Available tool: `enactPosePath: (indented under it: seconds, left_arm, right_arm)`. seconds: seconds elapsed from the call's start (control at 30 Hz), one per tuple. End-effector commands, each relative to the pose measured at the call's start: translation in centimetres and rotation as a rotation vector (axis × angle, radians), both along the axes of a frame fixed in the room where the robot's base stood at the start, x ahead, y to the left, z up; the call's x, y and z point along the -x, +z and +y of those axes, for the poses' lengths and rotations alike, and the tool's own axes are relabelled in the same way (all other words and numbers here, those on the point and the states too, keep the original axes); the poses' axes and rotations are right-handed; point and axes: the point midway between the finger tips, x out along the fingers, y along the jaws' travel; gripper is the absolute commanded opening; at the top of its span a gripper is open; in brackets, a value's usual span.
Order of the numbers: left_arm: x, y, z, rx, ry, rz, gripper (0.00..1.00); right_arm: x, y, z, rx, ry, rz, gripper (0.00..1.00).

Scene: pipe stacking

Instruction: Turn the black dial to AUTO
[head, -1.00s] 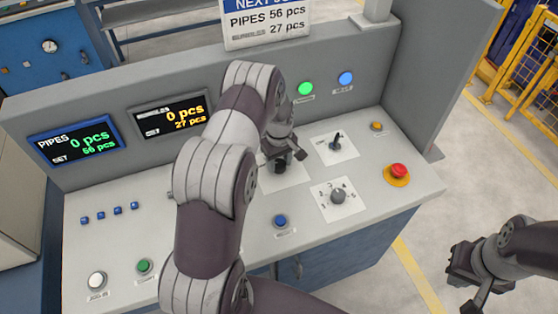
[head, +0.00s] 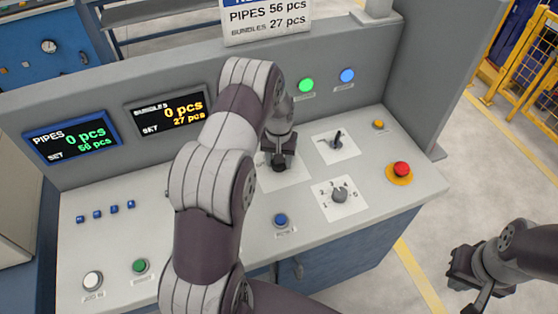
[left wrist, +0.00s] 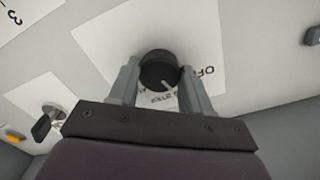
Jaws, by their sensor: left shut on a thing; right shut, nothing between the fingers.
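The black dial (left wrist: 157,68) sits on a white label plate (left wrist: 118,32) on the console top. In the head view the dial (head: 279,167) is partly covered by my left gripper (head: 281,158). In the left wrist view my left gripper (left wrist: 158,74) has one finger on each side of the dial and is shut on it. A light pointer mark on the dial lies towards the lower right, near STEP and OFF lettering. I cannot read AUTO. My right gripper (head: 467,278) is shut and empty, off the console at the lower right.
A small black switch (head: 337,138) and a grey numbered knob (head: 339,195) stand right of the dial. A red button (head: 401,169) is farther right, a blue button (head: 280,220) in front. Two displays (head: 72,137) (head: 168,111) are at the back left.

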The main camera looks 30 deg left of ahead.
Motion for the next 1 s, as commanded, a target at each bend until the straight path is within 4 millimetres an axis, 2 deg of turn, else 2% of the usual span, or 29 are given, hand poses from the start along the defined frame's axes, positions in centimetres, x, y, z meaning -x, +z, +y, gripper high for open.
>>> enactPosePath:
  seconds: [1.0]
  left_arm:
    - [0.0, -0.1, 0.1, 0.0, -0.959, 0.0, 0.18]
  right_arm:
    - [0.0, -1.8, 0.0, 0.0, 0.0, 0.0, 0.0]
